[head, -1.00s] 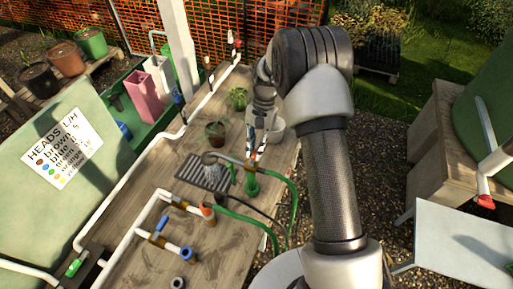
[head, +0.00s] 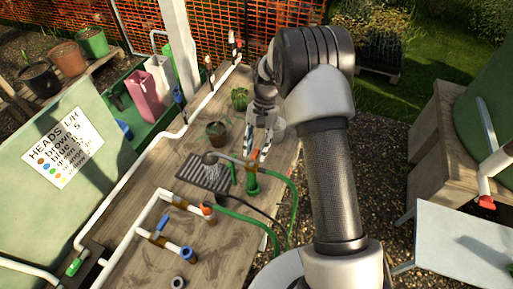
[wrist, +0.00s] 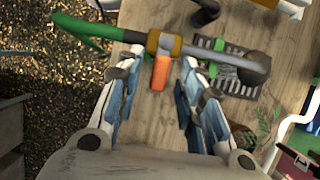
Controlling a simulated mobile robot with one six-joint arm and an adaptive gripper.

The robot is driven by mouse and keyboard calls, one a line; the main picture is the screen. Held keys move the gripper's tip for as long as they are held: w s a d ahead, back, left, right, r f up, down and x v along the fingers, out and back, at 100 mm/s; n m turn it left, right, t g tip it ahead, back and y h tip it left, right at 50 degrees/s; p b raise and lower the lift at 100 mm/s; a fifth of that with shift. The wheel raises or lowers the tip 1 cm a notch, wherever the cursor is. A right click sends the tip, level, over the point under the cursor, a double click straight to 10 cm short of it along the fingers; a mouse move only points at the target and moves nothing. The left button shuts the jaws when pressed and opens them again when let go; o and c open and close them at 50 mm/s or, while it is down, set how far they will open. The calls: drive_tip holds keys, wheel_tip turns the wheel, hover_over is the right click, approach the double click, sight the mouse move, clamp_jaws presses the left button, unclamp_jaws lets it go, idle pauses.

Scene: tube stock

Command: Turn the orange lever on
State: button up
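The orange lever (wrist: 160,73) sits on a brass-coloured valve body (wrist: 166,44) on a grey pipe. In the wrist view it lies between the tips of my gripper's two fingers (wrist: 160,75), with gaps on both sides. My gripper is open and holds nothing. In the head view my gripper (head: 257,150) is over the far right part of the bench, just above the orange lever (head: 254,155), which is partly hidden by the fingers. Whether a finger touches the lever cannot be told.
A shower head (head: 210,158) on the same pipe hangs over a dark grate (head: 205,172). A green hose (head: 293,205) runs off to the right. A blue lever (head: 163,222) and an orange-red part (head: 207,209) are on nearer pipes. Potted plants (head: 217,132) stand behind the grate.

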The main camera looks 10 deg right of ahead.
drive_tip(key=v, duration=1.1)
drive_tip(key=shift+r, duration=0.4)
drive_tip(key=shift+d, duration=0.1)
drive_tip(key=s+a+r+n+t+h+b, duration=0.1)
drive_tip(key=s+r+n+t+b, duration=0.15)
drive_tip(key=s+r, duration=0.35)
drive_tip(key=s+a+r+n+t+h+b, duration=0.15)
drive_tip(key=s+r+b, duration=0.25)
drive_tip(key=s, duration=0.4)
drive_tip(key=s+f+n+t+b, duration=0.1)
drive_tip(key=s+f+t+b, duration=0.1)
drive_tip(key=s, duration=0.6)
drive_tip(key=s+f+n+t+b, duration=0.2)
drive_tip(key=s+f+b, duration=0.1)
drive_tip(key=s, duration=0.5)
drive_tip(key=shift+s+d+f, duration=0.3)
drive_tip(key=shift+d+f, duration=0.05)
drive_tip(key=shift+f, duration=0.55)
